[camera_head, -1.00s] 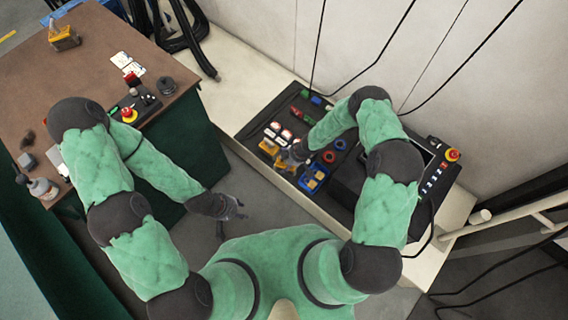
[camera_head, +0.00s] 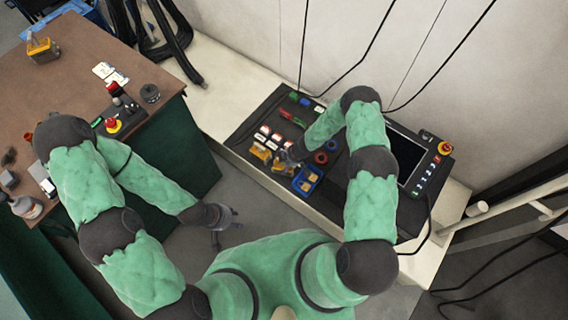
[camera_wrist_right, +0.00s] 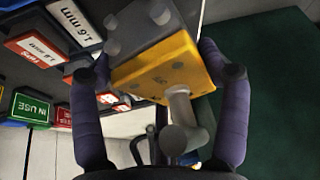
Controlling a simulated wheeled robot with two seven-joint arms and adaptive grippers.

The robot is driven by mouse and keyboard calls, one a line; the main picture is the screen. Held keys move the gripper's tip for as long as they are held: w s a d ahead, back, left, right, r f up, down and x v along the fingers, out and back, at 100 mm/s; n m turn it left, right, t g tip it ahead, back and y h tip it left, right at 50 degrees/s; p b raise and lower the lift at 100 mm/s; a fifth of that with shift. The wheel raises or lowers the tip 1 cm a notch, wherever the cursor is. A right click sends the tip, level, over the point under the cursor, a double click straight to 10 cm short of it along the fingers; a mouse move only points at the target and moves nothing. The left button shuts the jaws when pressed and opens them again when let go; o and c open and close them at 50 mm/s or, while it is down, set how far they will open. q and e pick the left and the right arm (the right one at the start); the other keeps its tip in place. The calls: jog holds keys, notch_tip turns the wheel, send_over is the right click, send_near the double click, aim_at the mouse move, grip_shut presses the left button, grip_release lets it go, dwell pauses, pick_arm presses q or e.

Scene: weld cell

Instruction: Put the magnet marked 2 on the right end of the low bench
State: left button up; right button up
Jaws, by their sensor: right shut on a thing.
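My right gripper (camera_wrist_right: 158,85) is shut on a yellow magnet (camera_wrist_right: 165,72) with a grey post; its marking is too unclear to read. In the head view the right gripper (camera_head: 291,156) is low over the front edge of the black rack, beside yellow pieces (camera_head: 260,152); I cannot tell whether the held magnet touches the rack. The low bench (camera_head: 215,90) is cream and runs along the wall.
The black rack (camera_head: 245,133) holds coloured tags and a blue bin (camera_head: 306,180). A console with a screen (camera_head: 408,152) and red stop button (camera_head: 445,148) stands right of it. A pipe (camera_head: 478,209) reaches the bench's right end. Another yellow piece (camera_head: 43,49) sits on the brown table.

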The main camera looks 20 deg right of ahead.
aim_at(285, 166)
jog(key=shift+w+d, duration=0.1)
jog(key=shift+w, duration=0.05)
jog(key=shift+f, duration=0.2)
notch_tip(285, 166, down, 2)
jog(key=shift+f+b, duration=0.25)
jog(key=shift+b, duration=0.45)
jog(key=shift+d+f, duration=0.1)
jog(key=shift+f, duration=0.05)
jog(key=shift+f, duration=0.2)
jog(key=o, duration=1.7)
